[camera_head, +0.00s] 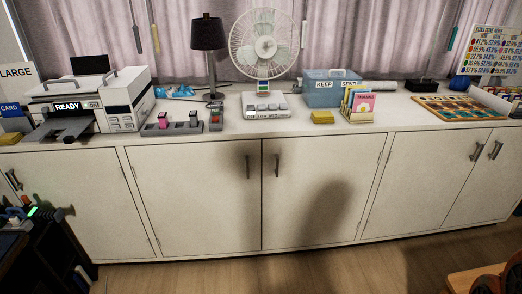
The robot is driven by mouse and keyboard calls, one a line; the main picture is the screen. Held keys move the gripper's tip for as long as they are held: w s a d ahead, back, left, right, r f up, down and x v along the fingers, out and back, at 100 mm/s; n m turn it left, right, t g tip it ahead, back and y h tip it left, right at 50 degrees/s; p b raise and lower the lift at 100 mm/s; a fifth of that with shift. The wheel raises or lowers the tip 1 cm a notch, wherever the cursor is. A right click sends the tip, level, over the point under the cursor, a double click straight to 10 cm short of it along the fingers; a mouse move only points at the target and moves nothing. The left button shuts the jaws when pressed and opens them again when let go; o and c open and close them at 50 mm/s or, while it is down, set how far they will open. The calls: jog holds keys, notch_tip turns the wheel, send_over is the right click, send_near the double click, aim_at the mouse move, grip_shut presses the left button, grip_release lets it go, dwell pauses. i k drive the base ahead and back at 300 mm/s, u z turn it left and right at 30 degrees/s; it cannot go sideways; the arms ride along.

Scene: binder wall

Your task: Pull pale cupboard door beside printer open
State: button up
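A long pale cupboard with several doors runs along the wall, and all the doors I see are shut. The printer (118,103), white with a READY sign, stands on the cupboard top at the left. Below it is the left pale door (85,190), with a dark handle (13,180) near its left edge. Right of that is another pale door (195,200), with an upright handle (248,167) near its right edge. Its neighbour door (310,180) has a handle (277,164) near its left edge. My gripper is not in view.
A dark unit (45,250) stands at the lower left, covering part of the left door. A wooden object (480,278) is at the lower right. The wooden floor (240,275) before the middle doors looks clear. A fan (264,45) and lamp (208,35) stand on top.

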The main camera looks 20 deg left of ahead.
aim_at(202, 197)
jog(key=i, duration=0.9)
jog(key=u, duration=3.25)
